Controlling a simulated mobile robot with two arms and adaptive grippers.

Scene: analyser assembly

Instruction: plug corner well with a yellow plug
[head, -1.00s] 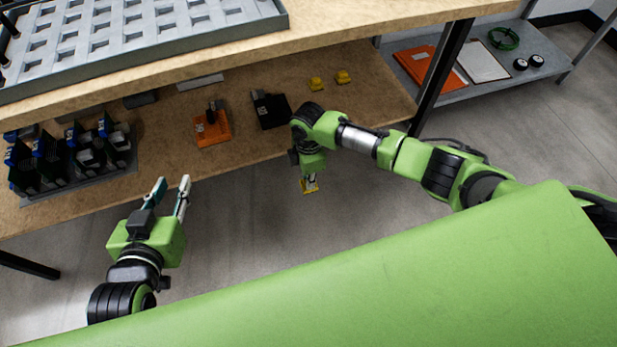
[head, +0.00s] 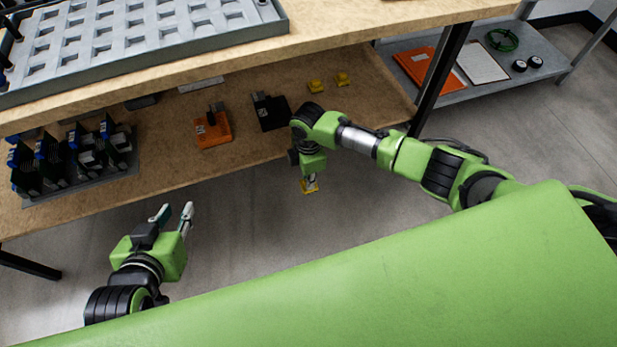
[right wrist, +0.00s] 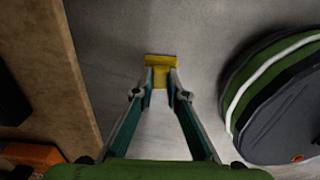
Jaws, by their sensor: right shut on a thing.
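My right gripper (head: 310,178) is shut on a yellow plug (head: 310,188) and holds it in front of the lower shelf's edge, above the floor. In the right wrist view the yellow plug (right wrist: 161,62) sits between the two fingertips (right wrist: 160,85). Two more yellow plugs, one on the left (head: 315,86) and one on the right (head: 342,79), stand on the lower shelf. A grey tray (head: 190,47) with rows of wells lies on the upper top; its near right corner shows, and its far side is cut off. My left gripper (head: 175,208) is open and empty, low at the left.
The lower shelf (head: 255,152) bears an orange block (head: 212,131), a black block (head: 271,113) and a rack of dark modules (head: 75,160). The upper top's front edge (head: 330,40) overhangs it. A side shelf (head: 460,92) holds a clipboard and green coil.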

